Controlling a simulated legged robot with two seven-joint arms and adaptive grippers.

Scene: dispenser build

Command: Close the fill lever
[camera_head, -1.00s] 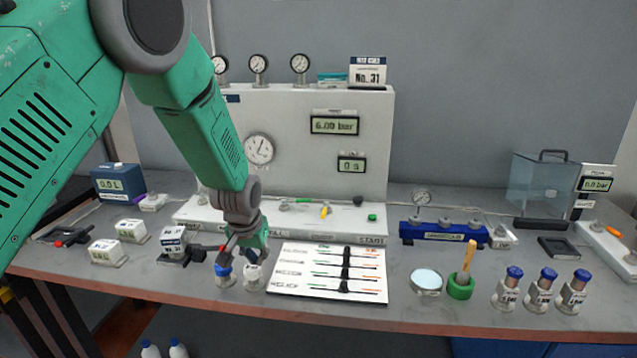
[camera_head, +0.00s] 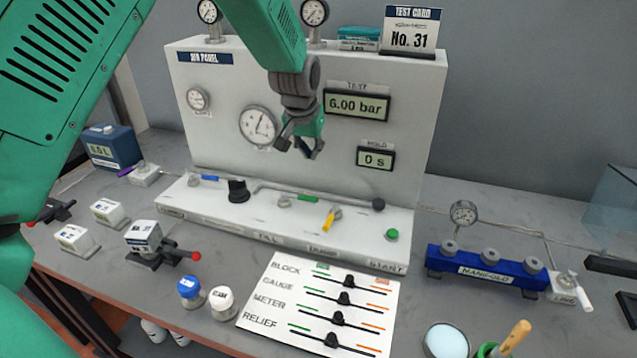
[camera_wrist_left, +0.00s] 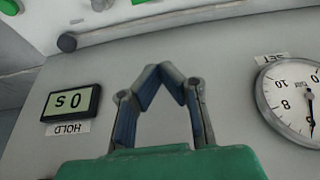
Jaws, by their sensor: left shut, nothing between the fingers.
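The fill lever looks to be the green-handled lever (camera_head: 305,199) on the panel's white base, near the worn FILL label; its handle points right, along the panel. My left gripper (camera_head: 300,147) is shut and empty, in front of the panel face and above this lever, apart from it. In the left wrist view the fingertips (camera_wrist_left: 165,76) meet, with the panel face behind them. Green pieces show at that view's top edge; I cannot tell which one is the lever. My right gripper is not in view.
A yellow lever (camera_head: 329,218) and a green start button (camera_head: 391,235) sit right of the green lever. A black knob (camera_head: 238,190) is left of it. A grey rod with a black ball end (camera_head: 378,205) runs close behind. The blue manifold (camera_head: 485,272) stands at right.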

